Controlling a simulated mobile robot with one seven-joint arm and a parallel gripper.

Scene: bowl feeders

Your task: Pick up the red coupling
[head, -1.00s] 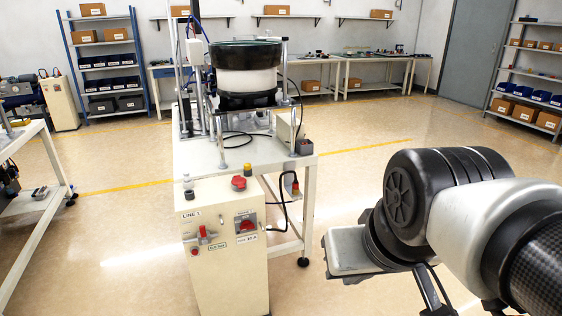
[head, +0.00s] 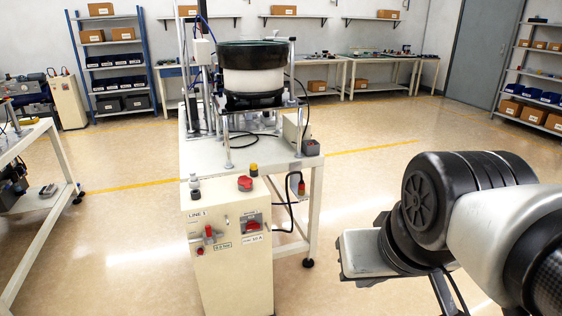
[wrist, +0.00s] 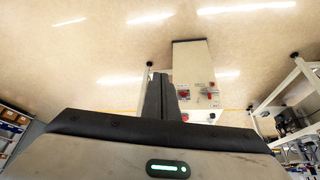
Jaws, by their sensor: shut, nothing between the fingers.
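I cannot pick out a red coupling for certain in either view. Red parts on the cream LINE 1 cabinet (head: 232,285) are a mushroom button (head: 245,183), a lever (head: 208,231) and a switch (head: 252,226); the cabinet also shows upside down in the wrist view (wrist: 192,60). My gripper (wrist: 160,82) shows in the wrist view as dark fingers closed together, with nothing seen between them. It is over open floor, apart from the cabinet. The head view shows my arm at the lower right, but not the fingers.
A bowl feeder (head: 252,78) stands on a white table (head: 215,152) behind the cabinet. Another table (head: 45,200) is at the left. Blue shelving (head: 112,75), benches with small unclear items (head: 350,62) and a grey rack (head: 530,75) line the back and right. Floor between is clear.

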